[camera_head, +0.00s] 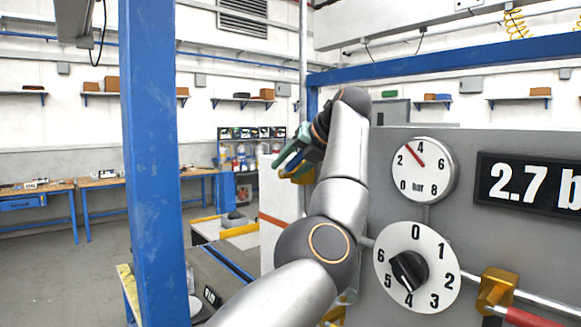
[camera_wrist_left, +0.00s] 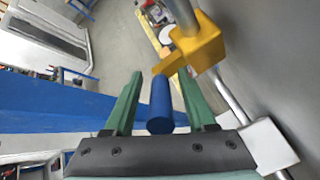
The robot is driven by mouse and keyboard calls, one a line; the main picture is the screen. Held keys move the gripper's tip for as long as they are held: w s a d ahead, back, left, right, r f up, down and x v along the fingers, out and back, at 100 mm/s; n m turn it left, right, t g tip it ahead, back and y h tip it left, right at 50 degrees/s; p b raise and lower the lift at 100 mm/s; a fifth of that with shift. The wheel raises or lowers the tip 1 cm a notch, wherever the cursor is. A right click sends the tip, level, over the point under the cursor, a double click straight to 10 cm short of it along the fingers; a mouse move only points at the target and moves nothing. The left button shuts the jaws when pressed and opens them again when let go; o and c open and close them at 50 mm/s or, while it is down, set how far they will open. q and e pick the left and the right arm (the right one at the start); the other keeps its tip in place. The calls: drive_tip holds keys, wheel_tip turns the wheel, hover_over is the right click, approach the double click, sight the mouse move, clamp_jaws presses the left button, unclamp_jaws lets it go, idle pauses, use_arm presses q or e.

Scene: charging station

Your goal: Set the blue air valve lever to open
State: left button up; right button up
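The blue lever (camera_wrist_left: 161,106) shows in the left wrist view as a short blue cylinder on a yellow arm that joins the yellow valve body (camera_wrist_left: 200,42) on a grey pipe. My left gripper (camera_wrist_left: 160,76) is open, with one green finger on each side of the lever and gaps visible on both sides. In the head view my left gripper (camera_head: 284,160) is beside the grey panel's left edge, in front of the yellow valve body (camera_head: 303,177). I cannot make out the blue lever there. My right gripper is not in view.
The grey panel holds a pressure gauge (camera_head: 424,168), a black knob on a numbered dial (camera_head: 409,270) and a 2.7 display (camera_head: 532,184). A brass valve (camera_head: 496,289) with a red handle (camera_head: 530,318) is at the lower right. A blue post (camera_head: 152,165) stands left of my arm.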

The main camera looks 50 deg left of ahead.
use_arm(q)
drive_tip(key=v, duration=0.7)
drive_tip(key=shift+d+r, duration=0.15)
drive_tip(key=shift+d, duration=0.05)
drive_tip(key=shift+c, duration=0.4)
